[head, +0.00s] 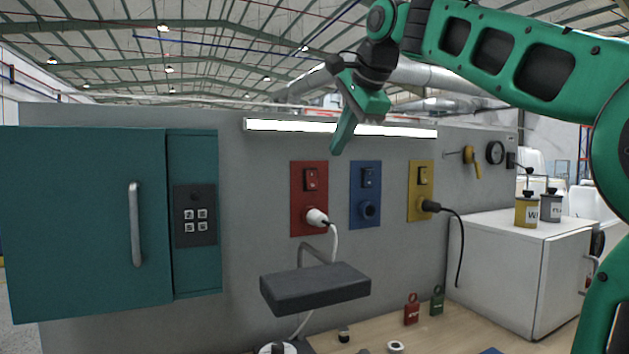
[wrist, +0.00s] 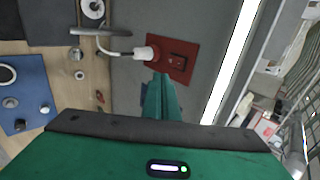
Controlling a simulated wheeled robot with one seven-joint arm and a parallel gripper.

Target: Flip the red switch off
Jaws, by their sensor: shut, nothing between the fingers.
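The red switch (head: 312,179) is a rocker on the upper part of a red wall plate (head: 297,219). A white plug (head: 317,218) with a white cord sits in the socket below it. In the wrist view the red switch (wrist: 178,61) lies just beyond my fingertips, with the white plug (wrist: 144,53) to its left. My gripper (head: 338,148) is shut and empty, pointing down above and right of the red plate. It also shows in the wrist view (wrist: 160,78). I cannot tell whether the fingers touch the plate; they look apart in the head view.
A blue plate (head: 356,216) and a yellow plate (head: 414,211) with a black plug stand to the right. A light bar (head: 340,128) runs above. A dark shelf (head: 315,287) juts out below. A teal cabinet (head: 80,220) is at left, a white box (head: 505,270) at right.

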